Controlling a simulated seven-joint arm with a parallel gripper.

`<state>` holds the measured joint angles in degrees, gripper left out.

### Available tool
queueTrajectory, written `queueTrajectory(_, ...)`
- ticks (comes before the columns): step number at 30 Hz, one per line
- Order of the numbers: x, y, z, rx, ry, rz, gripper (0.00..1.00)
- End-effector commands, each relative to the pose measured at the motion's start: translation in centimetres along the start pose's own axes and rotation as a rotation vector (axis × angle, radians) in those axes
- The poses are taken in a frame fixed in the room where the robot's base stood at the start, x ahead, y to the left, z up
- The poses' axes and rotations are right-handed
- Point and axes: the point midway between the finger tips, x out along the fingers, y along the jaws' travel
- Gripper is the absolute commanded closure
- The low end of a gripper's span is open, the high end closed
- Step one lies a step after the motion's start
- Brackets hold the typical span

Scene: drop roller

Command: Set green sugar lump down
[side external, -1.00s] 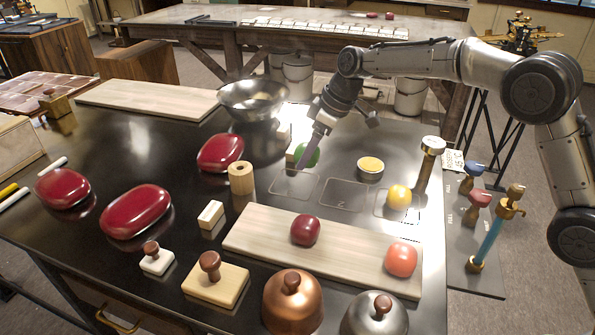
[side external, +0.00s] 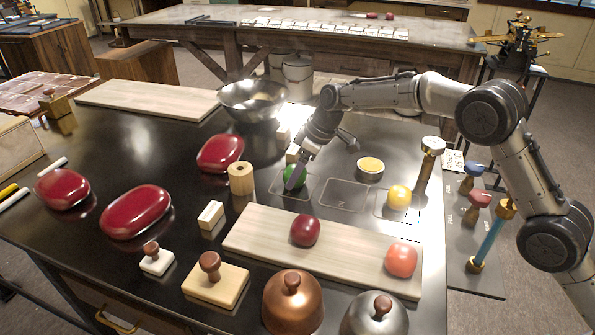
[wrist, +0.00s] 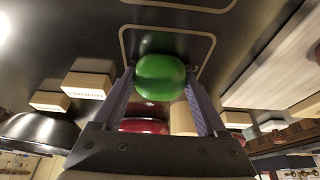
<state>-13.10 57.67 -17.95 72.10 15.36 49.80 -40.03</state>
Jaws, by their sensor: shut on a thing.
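The green sugar lump (side external: 295,177) is between the fingers of my gripper (side external: 293,174), low over the leftmost outlined square (side external: 306,194) on the dark table. In the wrist view the green lump (wrist: 160,77) shows between both fingertips, with the outlined square (wrist: 210,42) around and behind it. My gripper is shut on the lump. I cannot tell whether the lump touches the table. A yellow lump (side external: 398,195) sits in the rightmost square. The middle square (side external: 345,195) is empty.
A wooden board (side external: 345,245) with a dark red lump (side external: 305,230) and a coral lump (side external: 401,259) lies in front. A wooden cylinder (side external: 241,179), red lidded shape (side external: 220,153) and metal bowl (side external: 253,100) stand to the left. A small yellow-topped tin (side external: 370,168) stands behind the squares.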

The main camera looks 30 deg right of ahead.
Motion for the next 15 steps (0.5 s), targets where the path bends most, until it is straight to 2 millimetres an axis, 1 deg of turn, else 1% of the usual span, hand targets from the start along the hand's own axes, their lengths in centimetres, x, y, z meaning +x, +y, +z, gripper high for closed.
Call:
queueTrajectory(3,0.21,0.01,0.08,0.0,0.001,0.0,0.86)
queueTrajectory(4,0.29,0.0,0.14,0.0,0.0,0.0,0.23)
queueTrajectory(6,0.26,0.0,0.12,0.0,0.0,0.0,0.11)
queueTrajectory(8,0.26,0.0,0.13,0.0,0.0,0.0,0.0)
queueTrajectory(15,0.22,0.0,0.1,0.0,0.0,0.0,0.0)
